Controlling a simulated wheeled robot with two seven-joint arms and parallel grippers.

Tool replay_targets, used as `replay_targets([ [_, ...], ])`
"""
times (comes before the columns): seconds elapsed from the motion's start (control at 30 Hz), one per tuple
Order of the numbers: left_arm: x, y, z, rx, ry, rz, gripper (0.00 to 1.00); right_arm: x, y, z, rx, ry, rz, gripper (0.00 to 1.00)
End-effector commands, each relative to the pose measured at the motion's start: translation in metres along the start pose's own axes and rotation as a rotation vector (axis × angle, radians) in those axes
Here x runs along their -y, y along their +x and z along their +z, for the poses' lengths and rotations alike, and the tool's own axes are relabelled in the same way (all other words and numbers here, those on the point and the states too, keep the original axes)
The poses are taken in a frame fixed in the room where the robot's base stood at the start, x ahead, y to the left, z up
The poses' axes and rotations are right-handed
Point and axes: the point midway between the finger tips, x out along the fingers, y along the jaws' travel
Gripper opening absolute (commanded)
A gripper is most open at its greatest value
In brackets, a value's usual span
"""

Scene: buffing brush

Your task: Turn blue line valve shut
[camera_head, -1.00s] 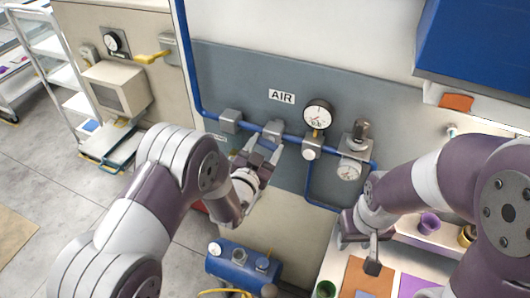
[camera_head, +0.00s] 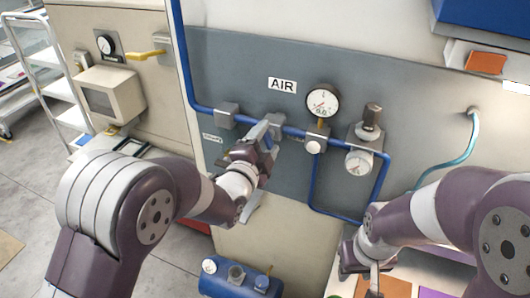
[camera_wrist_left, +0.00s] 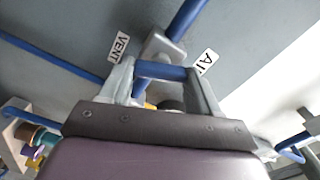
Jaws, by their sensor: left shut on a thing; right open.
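The blue air line (camera_head: 296,131) runs along the grey panel, with a grey valve block (camera_head: 275,120) under the AIR label. My left gripper (camera_head: 264,138) is at this valve, its fingers hiding part of it. In the left wrist view the left gripper's fingers (camera_wrist_left: 162,80) stand on either side of a blue bar (camera_wrist_left: 160,70), which looks like the valve's handle, and are shut on it. The grey valve body (camera_wrist_left: 163,46) shows just beyond. My right gripper (camera_head: 370,278) is open, low in the head view and away from the valve.
A round gauge (camera_head: 322,102) and a regulator (camera_head: 371,125) sit right of the valve. A yellow lever (camera_head: 146,54) is on the beige cabinet at left. A blue tank (camera_head: 240,280) stands below. A VENT label (camera_wrist_left: 119,47) shows in the left wrist view.

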Motion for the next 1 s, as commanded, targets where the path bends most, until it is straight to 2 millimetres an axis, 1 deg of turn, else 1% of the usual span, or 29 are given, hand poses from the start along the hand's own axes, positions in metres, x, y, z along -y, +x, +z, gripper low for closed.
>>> replay_targets([
  [0.03,-0.006,0.000,0.002,-0.002,0.039,-0.003,0.31,0.000,0.013,0.002,0.000,0.000,0.000,0.43],
  [0.1,-0.006,0.000,0.002,-0.001,0.096,-0.001,0.31,0.000,0.021,0.002,0.000,0.000,0.000,0.43],
  [0.4,-0.005,0.000,0.001,-0.001,0.288,0.000,0.31,0.000,0.045,0.005,0.000,0.000,0.000,0.43],
  [0.7,-0.003,0.000,0.001,-0.001,0.378,0.002,0.31,0.000,0.055,0.006,0.000,0.000,0.000,0.43],
  [1.0,-0.002,0.000,0.000,-0.001,0.395,0.002,0.31,0.000,0.055,0.007,0.000,0.000,0.000,0.43],
])
